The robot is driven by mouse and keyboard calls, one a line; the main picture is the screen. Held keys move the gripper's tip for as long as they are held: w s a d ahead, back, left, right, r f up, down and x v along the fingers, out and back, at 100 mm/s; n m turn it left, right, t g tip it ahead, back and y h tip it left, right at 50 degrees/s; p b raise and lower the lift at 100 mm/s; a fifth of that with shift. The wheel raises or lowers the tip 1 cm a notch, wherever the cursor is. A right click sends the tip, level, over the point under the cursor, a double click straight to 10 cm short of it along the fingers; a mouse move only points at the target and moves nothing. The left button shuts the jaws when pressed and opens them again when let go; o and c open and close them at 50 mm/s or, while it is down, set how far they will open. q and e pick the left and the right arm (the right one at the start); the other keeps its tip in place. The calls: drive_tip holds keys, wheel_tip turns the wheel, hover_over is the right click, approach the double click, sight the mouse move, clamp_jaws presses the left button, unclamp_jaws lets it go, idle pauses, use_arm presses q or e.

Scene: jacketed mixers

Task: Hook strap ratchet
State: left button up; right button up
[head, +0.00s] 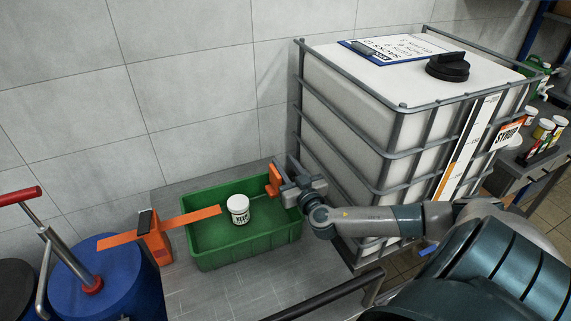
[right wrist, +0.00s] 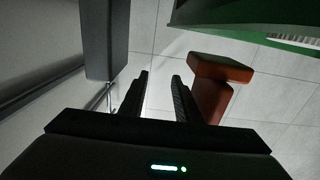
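An orange ratchet block (head: 155,243) with a dark handle stands at the left beside the green crate, on the blue drum's side. A flat orange strap (head: 192,217) runs from it over the crate's left rim. A second orange piece (head: 273,180) is at the crate's far right corner, close to my right gripper (head: 285,186). In the right wrist view this piece (right wrist: 215,80) lies just right of the fingers, outside them. The right gripper's fingers (right wrist: 160,76) stand apart with nothing visible between them. My left gripper is out of view.
A green crate (head: 245,253) holds a white jar (head: 238,208). A caged white tank (head: 350,105) stands close to my right arm. A blue drum (head: 105,285) with a red-handled pump (head: 20,197) is at left. A tiled wall is behind.

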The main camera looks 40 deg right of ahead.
clamp_jaws()
idle(1.4)
unclamp_jaws()
drive_tip(key=shift+s, duration=0.1)
drive_tip(key=b+v, duration=0.3)
drive_tip(key=v, duration=0.4)
drive_tip(key=shift+s, duration=0.15)
